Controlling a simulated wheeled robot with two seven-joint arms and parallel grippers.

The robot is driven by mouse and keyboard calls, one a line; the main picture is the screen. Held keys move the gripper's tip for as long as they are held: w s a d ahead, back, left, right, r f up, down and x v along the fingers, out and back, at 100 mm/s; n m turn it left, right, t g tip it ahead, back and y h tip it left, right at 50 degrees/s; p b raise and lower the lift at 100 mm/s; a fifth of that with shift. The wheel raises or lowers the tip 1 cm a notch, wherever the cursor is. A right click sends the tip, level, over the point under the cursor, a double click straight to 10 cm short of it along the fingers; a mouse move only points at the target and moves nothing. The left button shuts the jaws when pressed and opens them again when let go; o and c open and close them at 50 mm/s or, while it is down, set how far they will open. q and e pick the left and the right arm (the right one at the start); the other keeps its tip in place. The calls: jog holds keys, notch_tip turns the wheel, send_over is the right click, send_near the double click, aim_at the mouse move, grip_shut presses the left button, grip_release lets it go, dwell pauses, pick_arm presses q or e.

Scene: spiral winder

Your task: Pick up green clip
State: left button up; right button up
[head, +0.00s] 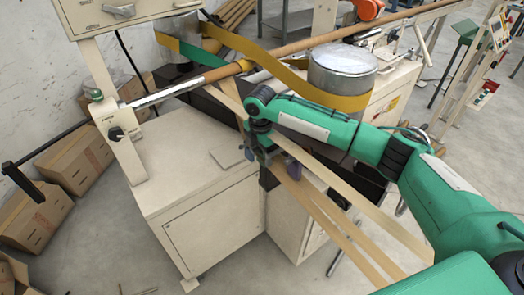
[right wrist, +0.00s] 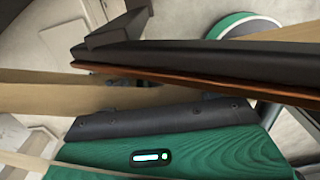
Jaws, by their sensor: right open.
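My right gripper (head: 274,160) is at the middle of the head view, among tan paper strips (head: 345,215) in front of the machine, well to the right of the green piece. It is open; its fingertips are partly hidden by the wrist and strips. In the right wrist view, a tan strip (right wrist: 50,92) crosses close to my green wrist. My left gripper is out of view.
A long brown tube (head: 300,46) crosses the machine, with a yellow-green belt (head: 245,45) around a metal drum (head: 342,62). A beige cabinet (head: 205,215) stands below. Cardboard boxes (head: 70,165) are at the left. Bare floor shows at the front left.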

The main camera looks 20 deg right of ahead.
jog(key=shift+f, duration=0.85)
jog(key=shift+c, duration=0.8)
jog(key=c, duration=0.9)
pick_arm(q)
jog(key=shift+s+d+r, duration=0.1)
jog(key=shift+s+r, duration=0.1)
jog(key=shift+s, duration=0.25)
pick_arm(e)
jog(key=shift+r, duration=0.1)
